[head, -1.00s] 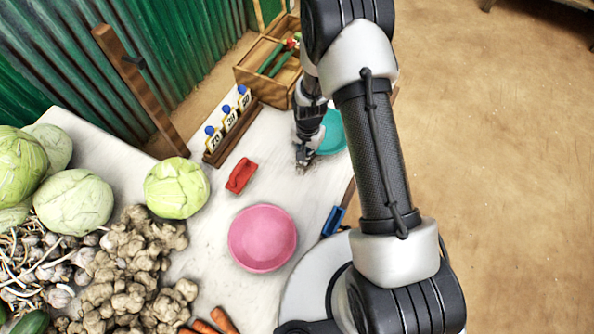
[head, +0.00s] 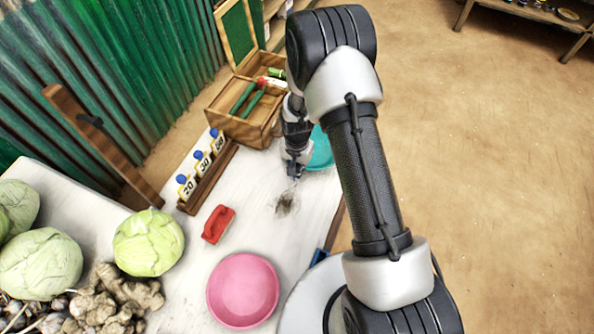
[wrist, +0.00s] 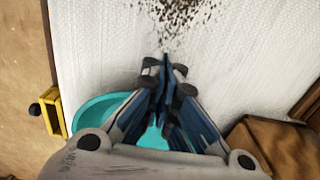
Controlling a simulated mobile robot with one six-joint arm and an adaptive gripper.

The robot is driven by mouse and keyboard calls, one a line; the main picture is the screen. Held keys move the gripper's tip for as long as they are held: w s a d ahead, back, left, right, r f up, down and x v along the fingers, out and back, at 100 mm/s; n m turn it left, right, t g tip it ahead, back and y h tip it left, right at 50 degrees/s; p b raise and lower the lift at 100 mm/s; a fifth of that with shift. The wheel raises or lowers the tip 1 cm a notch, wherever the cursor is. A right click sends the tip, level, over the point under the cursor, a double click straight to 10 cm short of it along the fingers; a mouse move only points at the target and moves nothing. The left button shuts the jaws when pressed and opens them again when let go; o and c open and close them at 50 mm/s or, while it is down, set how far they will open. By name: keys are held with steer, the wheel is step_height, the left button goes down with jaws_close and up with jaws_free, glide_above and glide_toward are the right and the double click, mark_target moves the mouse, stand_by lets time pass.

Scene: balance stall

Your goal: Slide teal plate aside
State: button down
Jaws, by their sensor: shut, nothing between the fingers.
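The teal plate (head: 322,150) lies near the back right edge of the white table, partly hidden behind my arm and gripper. In the wrist view the plate (wrist: 92,112) shows beneath and to the left of my fingers, and its middle is covered by them. My gripper (head: 293,177) points down beside the plate's left side. In the wrist view its fingertips (wrist: 165,64) are together with nothing between them. I cannot tell whether the fingers touch the plate. A patch of dark specks (head: 286,204) lies on the table in front of the gripper.
A wooden box (head: 240,128) with an open green-lined lid stands behind the gripper. Number cards stand in a wooden rack (head: 208,180) to the left. A red block-like item (head: 218,224), a pink bowl (head: 243,290) and a cabbage (head: 148,243) are nearer.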

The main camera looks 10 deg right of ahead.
step_height(320, 180, up, 12)
steer(key=shift+f, duration=0.2)
